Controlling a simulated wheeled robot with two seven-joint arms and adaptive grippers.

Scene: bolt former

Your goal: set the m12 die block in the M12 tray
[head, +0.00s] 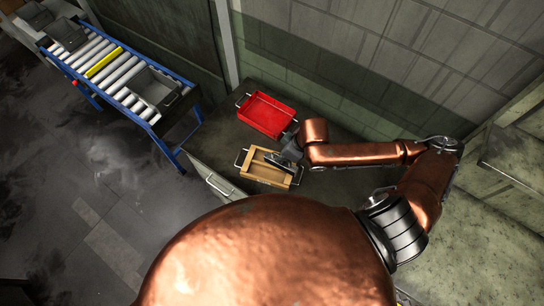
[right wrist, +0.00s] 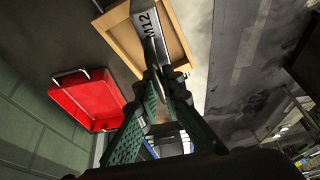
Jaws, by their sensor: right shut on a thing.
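The m12 die block (right wrist: 143,22) is a grey metal piece marked "M12" in the right wrist view. My right gripper (right wrist: 160,78) is shut on it. The block overlaps the inside of a shallow tan wooden tray (right wrist: 182,60); I cannot tell whether it touches the tray floor. In the head view the tan tray (head: 258,178) sits on the bench, and my right gripper (head: 286,156) reaches over its right side from the right. The block is small and partly hidden by the gripper there. No M12 marking on a tray is readable. My left gripper is not in view.
A red tray (head: 266,114) with wire handles stands on the bench behind the tan tray; it also shows in the right wrist view (right wrist: 82,98). A blue-framed roller conveyor (head: 118,75) carrying grey bins is at the left. A block wall (head: 350,50) rises behind the bench.

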